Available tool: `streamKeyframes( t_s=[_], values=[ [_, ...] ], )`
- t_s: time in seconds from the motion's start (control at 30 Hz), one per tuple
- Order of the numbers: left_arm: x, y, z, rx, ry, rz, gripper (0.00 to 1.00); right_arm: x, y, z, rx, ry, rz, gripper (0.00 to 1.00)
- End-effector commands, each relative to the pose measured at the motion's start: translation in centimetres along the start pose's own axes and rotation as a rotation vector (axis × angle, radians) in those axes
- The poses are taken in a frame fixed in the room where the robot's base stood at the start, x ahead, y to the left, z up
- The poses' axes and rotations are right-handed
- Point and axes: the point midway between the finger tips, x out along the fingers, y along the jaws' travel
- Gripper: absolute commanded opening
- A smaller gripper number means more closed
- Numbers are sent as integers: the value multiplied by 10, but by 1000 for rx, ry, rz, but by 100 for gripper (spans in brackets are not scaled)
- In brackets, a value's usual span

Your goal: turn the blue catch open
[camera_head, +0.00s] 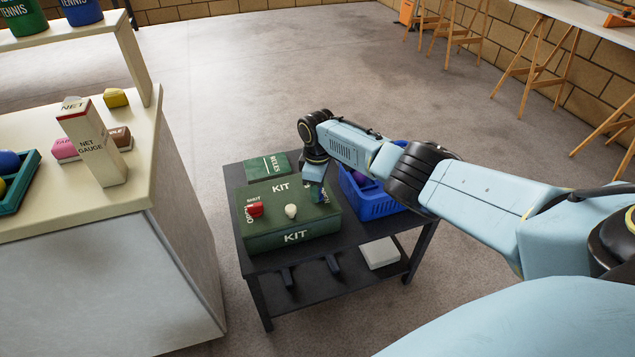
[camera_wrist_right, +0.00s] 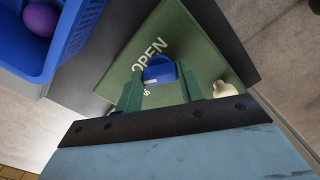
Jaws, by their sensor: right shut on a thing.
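The green kit box (camera_head: 290,233) lies on the dark table, with a red catch (camera_head: 255,209) at its left and a cream catch (camera_head: 291,211) near its middle. My right gripper (camera_head: 320,192) reaches down to the right part of its lid. In the right wrist view, the blue catch (camera_wrist_right: 160,72) sits between the green fingers of my right gripper (camera_wrist_right: 160,88), which is shut on it. The word OPEN shows beside the catch; another marking is partly hidden by a finger. In the head view the gripper mostly hides the blue catch. My left gripper is not in view.
A blue basket (camera_head: 374,207) holding a purple ball (camera_wrist_right: 41,19) stands close to the kit's right. A green RULES book (camera_head: 266,166) lies behind the kit. A pale counter (camera_head: 75,222) with a net gauge box (camera_head: 92,145) stands at the left.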

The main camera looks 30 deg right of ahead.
Motion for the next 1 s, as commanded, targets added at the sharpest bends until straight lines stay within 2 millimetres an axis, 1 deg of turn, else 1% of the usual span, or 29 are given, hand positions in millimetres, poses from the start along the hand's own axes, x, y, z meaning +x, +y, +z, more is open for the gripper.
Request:
streamKeyframes(
  t_s=[0.1,0.3,0.5,0.7,1.0],
  values=[
    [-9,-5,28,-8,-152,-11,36,-2,-1,-1,84,0,-3,15],
    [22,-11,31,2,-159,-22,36,-2,-1,-1,264,0,-4,15],
    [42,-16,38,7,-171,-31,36,-1,-2,-1,454,1,-4,15],
    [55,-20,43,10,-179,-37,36,-1,-1,-1,638,0,-3,15],
    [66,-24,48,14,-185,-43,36,0,-1,-1,858,0,-2,15]
  ],
)
